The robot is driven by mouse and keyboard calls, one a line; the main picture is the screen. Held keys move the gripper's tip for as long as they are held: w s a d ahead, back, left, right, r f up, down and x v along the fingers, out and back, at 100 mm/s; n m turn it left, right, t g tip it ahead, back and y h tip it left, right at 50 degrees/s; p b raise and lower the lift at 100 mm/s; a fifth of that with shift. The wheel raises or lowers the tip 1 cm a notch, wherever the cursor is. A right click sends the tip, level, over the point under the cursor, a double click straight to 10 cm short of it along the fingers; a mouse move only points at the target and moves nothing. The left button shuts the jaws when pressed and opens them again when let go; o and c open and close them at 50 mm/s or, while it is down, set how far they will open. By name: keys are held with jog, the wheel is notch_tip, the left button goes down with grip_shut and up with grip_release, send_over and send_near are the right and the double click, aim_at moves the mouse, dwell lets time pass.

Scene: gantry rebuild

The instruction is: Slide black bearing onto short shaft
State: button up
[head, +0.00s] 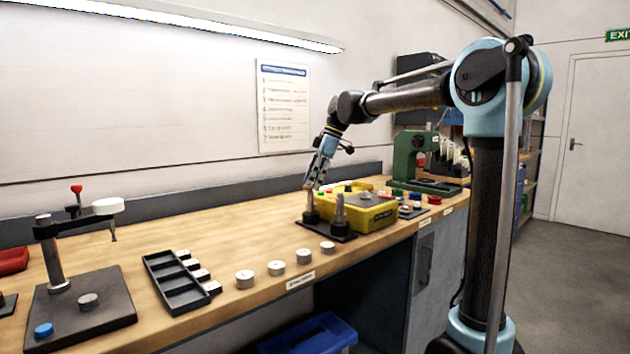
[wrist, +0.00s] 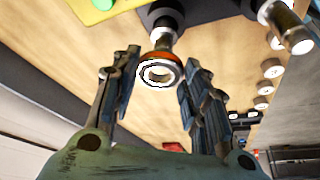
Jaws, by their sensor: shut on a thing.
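My gripper (head: 313,182) points down over the left post of a dark two-post stand (head: 328,233) on the bench. In the wrist view my gripper (wrist: 158,85) is closed on a ring with a dark and orange rim and a pale centre, which I take for the bearing (wrist: 158,73). The short shaft (head: 311,207) stands upright below the gripper; in the wrist view the short shaft (wrist: 163,40) shows behind the ring, roughly in line with it. I cannot tell whether the ring is around the shaft's end or just above it. The taller post (head: 340,211) stands to the right.
A yellow case (head: 368,215) sits close behind the stand, and a green press (head: 408,158) stands farther back. Several white round parts (head: 277,268) line the bench's front edge. A black compartment tray (head: 178,288) lies left. Bare wood lies left of the stand.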

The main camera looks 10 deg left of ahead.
jog(key=shift+f, duration=1.15)
jog(key=o, duration=1.3)
jog(key=shift+r, duration=0.1)
jog(key=v, duration=1.1)
jog(key=shift+r, duration=0.35)
jog(key=shift+w+d, duration=0.15)
